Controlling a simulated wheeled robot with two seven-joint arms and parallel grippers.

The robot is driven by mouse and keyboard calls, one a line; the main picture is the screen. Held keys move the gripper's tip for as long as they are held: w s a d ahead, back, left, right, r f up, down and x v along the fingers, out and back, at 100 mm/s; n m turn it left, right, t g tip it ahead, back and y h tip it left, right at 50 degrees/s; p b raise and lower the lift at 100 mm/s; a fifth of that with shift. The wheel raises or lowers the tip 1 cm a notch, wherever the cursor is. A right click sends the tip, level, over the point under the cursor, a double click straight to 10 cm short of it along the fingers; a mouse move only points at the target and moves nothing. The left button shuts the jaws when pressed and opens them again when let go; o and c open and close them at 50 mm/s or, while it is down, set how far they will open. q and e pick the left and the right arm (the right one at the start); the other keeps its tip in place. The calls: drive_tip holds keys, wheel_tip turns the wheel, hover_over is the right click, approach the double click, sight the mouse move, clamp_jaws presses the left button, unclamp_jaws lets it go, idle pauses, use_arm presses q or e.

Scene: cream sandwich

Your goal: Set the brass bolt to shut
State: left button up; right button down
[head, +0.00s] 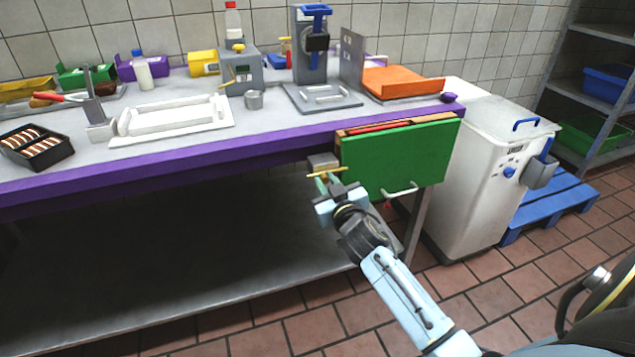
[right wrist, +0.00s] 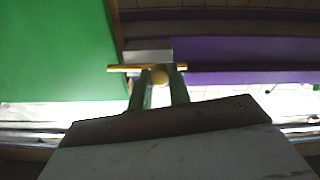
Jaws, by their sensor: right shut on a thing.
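The brass bolt (head: 328,171) is a thin horizontal bar beside the left edge of the green drawer front (head: 400,158), under the table's purple edge. In the right wrist view the bolt bar (right wrist: 121,68) runs sideways, and its left end overlaps the green panel. Its round knob (right wrist: 160,77) sits between the fingers. My right gripper (head: 324,182) is shut on the bolt's knob; its green fingers also show in the right wrist view (right wrist: 159,85). A grey block (head: 322,160) sits just behind the bolt. My left gripper is not in view.
The green front has a pale handle (head: 400,191), and a red thing (head: 385,126) shows behind its top edge. A white bin (head: 490,160) stands to the right. The steel lower shelf (head: 170,265) is bare. The tabletop holds trays and a press.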

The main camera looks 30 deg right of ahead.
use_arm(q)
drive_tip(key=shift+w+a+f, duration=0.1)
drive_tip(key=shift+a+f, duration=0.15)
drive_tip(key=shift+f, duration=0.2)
use_arm(e)
drive_tip(key=shift+s+d, duration=0.15)
drive_tip(key=shift+d, duration=0.45)
drive_tip(key=c, duration=1.3)
unclamp_jaws()
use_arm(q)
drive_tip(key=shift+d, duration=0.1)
use_arm(e)
drive_tip(key=shift+s, duration=0.15)
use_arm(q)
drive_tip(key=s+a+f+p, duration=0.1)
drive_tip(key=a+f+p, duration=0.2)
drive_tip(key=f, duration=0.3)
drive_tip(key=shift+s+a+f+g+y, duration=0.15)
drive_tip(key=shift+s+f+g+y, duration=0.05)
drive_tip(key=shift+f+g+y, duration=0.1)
use_arm(e)
drive_tip(key=v, duration=1.3)
drive_tip(key=shift+a, duration=0.1)
